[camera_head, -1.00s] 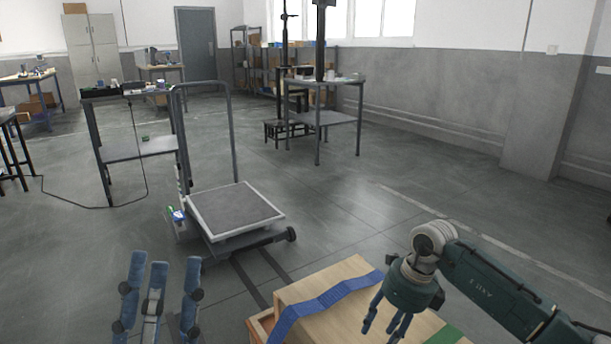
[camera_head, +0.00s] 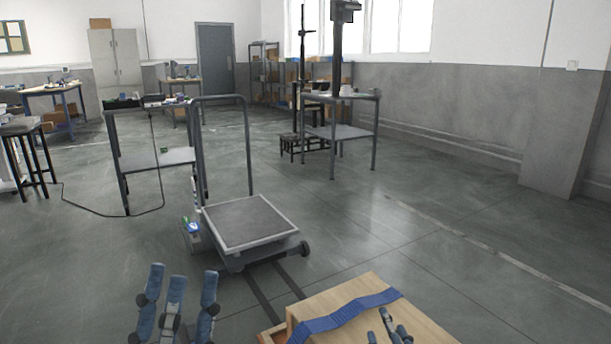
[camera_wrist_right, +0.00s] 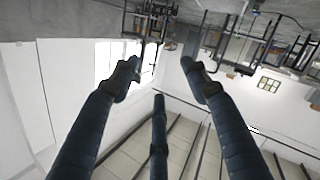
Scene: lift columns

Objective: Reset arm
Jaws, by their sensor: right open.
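My left gripper (camera_head: 177,300) is at the bottom left of the head view. Its blue fingers point up and stand apart with nothing between them. My right gripper (camera_head: 391,328) is at the bottom edge of the head view, in front of the wooden box; only its fingers show and the rest is cut off. In the right wrist view the right gripper (camera_wrist_right: 160,85) has its three dark blue fingers spread and empty. That view shows the room upside down.
A wooden box (camera_head: 425,322) with a blue strap (camera_head: 345,312) stands at the bottom, close by the right fingers. A platform cart (camera_head: 248,222) is ahead. A metal table (camera_head: 350,133) stands farther back. Open floor (camera_head: 400,225) lies to the right.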

